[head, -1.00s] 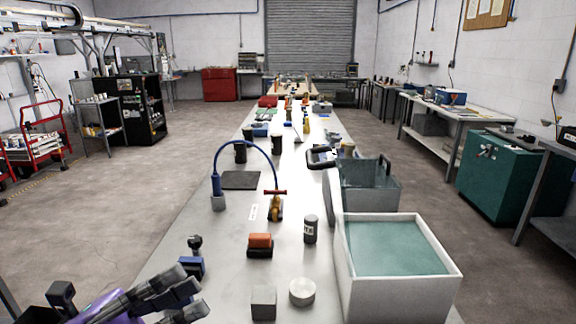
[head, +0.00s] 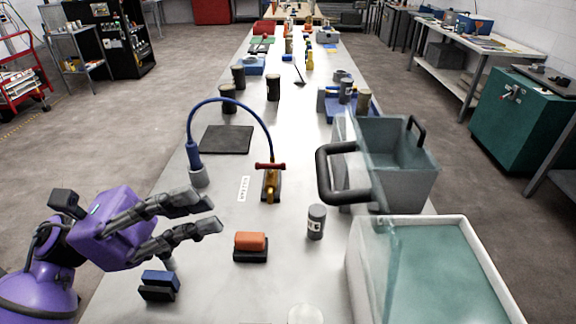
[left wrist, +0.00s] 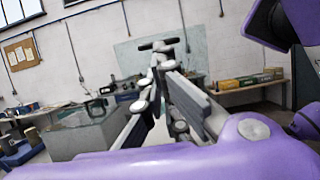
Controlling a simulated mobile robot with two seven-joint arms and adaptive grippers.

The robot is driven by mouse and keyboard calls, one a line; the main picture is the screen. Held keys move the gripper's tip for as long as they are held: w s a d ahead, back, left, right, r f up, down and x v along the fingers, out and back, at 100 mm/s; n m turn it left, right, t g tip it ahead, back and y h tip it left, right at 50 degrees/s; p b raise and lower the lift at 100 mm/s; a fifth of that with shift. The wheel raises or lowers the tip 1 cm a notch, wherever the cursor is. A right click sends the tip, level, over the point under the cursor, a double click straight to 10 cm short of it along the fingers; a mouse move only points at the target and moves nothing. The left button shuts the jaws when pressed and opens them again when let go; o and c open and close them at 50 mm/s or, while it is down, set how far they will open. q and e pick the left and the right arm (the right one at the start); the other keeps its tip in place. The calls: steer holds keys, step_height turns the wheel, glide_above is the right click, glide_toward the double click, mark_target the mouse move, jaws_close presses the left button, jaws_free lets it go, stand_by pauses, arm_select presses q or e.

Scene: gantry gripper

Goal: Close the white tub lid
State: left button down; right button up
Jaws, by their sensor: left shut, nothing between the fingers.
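The white tub (head: 478,240) stands at the lower right of the head view, its inside blue-green. A thin translucent upright strip (head: 391,265) shows at its left side; it may be the lid seen nearly edge-on. In the left wrist view a pale translucent pane (left wrist: 132,56) stands upright behind my fingers; I cannot tell surely whether it is the lid. My left gripper (head: 217,212) is shut and empty, above the left part of the bench, well left of the tub. It also shows in the left wrist view (left wrist: 158,50). My right gripper is not in view.
A grey open-topped bin (head: 415,190) and a black loop handle (head: 323,177) stand behind the tub.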

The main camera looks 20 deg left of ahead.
arm_select(q)
steer(key=p+x, duration=0.4)
steer(key=x, duration=0.8)
steer(key=shift+d+r, duration=0.15)
steer(key=shift+d, duration=0.2)
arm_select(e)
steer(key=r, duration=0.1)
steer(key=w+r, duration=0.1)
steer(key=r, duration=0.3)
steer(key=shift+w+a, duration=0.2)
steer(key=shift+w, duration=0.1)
arm_select(q)
steer(key=shift+w, duration=0.2)
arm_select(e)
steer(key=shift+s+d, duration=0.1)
